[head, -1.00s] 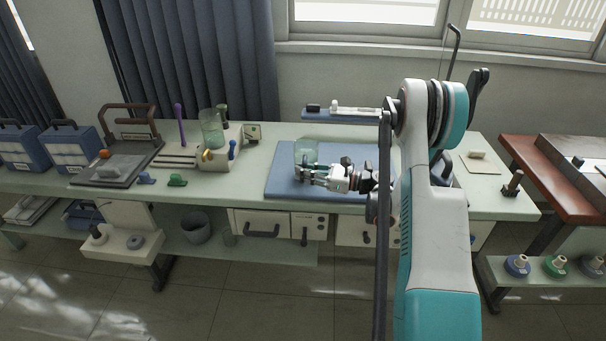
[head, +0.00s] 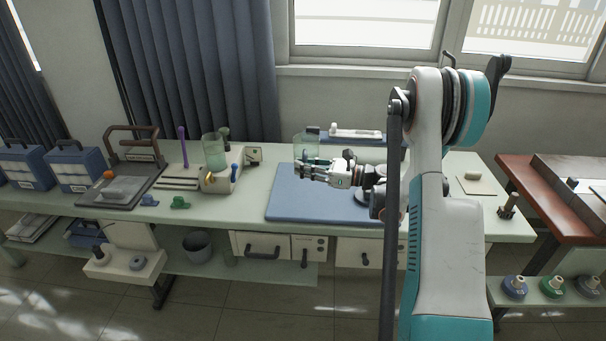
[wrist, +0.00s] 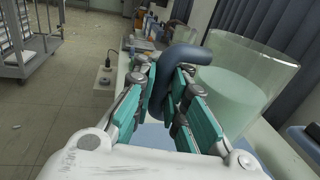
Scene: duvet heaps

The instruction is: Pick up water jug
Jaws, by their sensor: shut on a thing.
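The water jug is a clear, pale green glass vessel with a dark blue-grey handle. In the head view the jug (head: 306,146) shows above and behind my gripper (head: 312,170), which partly hides its lower part. In the wrist view the jug (wrist: 240,78) fills the right side, with pale liquid inside, and looks upright. Its handle (wrist: 160,90) lies between the two teal fingers of my gripper (wrist: 172,92), which is shut on it. The jug appears held above the blue mat (head: 300,205); its base is hidden.
A small raised shelf (head: 355,135) with a white item is behind the mat. Blue boxes (head: 72,168) stand at the far left. A brown-topped table (head: 528,185) is at the right.

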